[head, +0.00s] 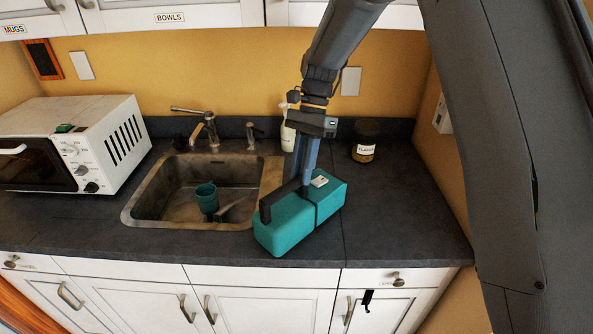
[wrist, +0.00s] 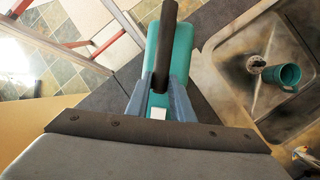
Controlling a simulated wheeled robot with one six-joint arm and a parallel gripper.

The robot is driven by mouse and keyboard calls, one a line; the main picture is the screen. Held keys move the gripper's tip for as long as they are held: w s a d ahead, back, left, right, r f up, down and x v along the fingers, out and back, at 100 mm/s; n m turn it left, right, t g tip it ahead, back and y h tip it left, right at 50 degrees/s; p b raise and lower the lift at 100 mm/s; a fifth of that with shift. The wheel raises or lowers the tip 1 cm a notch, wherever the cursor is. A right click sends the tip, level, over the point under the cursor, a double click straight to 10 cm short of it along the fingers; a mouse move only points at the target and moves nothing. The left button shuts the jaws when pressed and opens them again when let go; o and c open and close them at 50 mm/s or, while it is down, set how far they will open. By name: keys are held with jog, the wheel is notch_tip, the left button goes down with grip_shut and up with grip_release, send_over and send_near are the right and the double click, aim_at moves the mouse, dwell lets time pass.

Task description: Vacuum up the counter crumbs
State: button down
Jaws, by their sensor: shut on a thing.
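A teal hand vacuum (head: 285,228) with a dark handle is at the counter's front, just right of the sink. My gripper (head: 299,178) comes down from above with its blue-grey fingers shut on the vacuum's handle. The wrist view shows the vacuum (wrist: 183,52) beyond the fingers (wrist: 160,92), with the dark handle between them. I cannot tell whether the vacuum touches the counter (head: 395,220) or hangs slightly above it. No crumbs can be made out; the vacuum and arm hide part of the counter.
The sink (head: 160,215) holds a teal cup (head: 206,198). A white bottle (head: 288,132) and a labelled jar (head: 365,140) stand at the back. A white microwave (head: 110,125) is at left. The right front counter looks clear, with a wall beyond its right end.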

jog(key=shift+d, duration=10.15)
notch_tip(320, 180, up, 8)
jog(key=shift+r, duration=0.25)
jog(key=shift+a, duration=0.1)
